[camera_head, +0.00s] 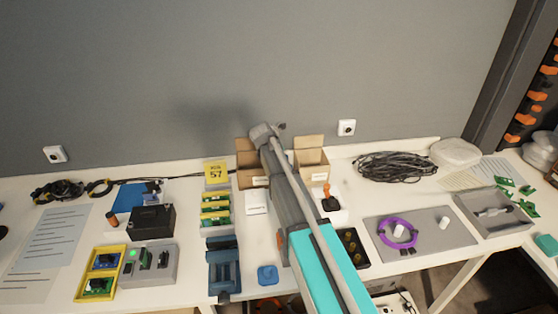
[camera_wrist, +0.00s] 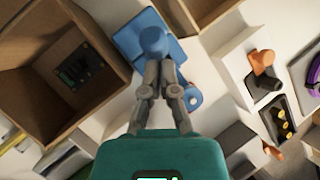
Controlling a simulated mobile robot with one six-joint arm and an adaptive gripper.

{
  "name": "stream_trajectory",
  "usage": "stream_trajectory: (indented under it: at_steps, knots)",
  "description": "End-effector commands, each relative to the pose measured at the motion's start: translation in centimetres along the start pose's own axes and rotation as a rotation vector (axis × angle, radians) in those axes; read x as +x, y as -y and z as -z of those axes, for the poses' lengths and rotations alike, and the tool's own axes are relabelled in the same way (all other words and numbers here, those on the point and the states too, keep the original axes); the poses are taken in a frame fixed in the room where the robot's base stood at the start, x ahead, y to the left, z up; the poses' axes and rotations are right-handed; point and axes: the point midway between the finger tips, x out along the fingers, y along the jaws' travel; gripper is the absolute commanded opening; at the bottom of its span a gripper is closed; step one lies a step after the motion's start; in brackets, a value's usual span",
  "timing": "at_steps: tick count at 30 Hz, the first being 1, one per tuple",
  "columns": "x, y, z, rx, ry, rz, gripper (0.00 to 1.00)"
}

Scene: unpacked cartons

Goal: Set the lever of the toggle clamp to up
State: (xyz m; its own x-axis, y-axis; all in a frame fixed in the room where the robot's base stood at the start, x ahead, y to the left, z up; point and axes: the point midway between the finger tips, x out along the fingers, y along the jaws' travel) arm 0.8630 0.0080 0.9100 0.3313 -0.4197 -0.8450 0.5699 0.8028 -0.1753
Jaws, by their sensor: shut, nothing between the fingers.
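An orange handle on a black base, which looks like the toggle clamp (camera_head: 330,204), stands right of my arm in the head view. Its handle rises roughly upright there. In the wrist view the toggle clamp (camera_wrist: 263,63) is at the upper right, on or beside a pale block, well apart from my fingers. My gripper (camera_wrist: 168,66) is shut and empty in the wrist view. Its tips overlap a blue plate with a rounded knob (camera_wrist: 153,40); I cannot tell if they touch. In the head view my arm hides the gripper.
An open carton (camera_wrist: 22,75) with a green board inside lies left of my fingers. A black box with yellow knobs (camera_head: 350,246) and a grey mat with a purple ring (camera_head: 455,238) lie to the right. Black cable (camera_head: 397,167) is coiled near the wall.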

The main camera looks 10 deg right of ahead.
Motion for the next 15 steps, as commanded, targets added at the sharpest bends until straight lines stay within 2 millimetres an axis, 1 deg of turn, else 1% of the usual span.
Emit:
stream_trajectory:
  at_steps: [1,6,15]
  knots:
    - [0.06,-0.34,-0.15,-0.002,0.000,-0.001,0.00]
    - [0.12,-0.81,-0.32,-0.005,0.001,-0.004,0.00]
    - [0.10,-1.01,-0.35,-0.006,0.002,-0.005,0.00]
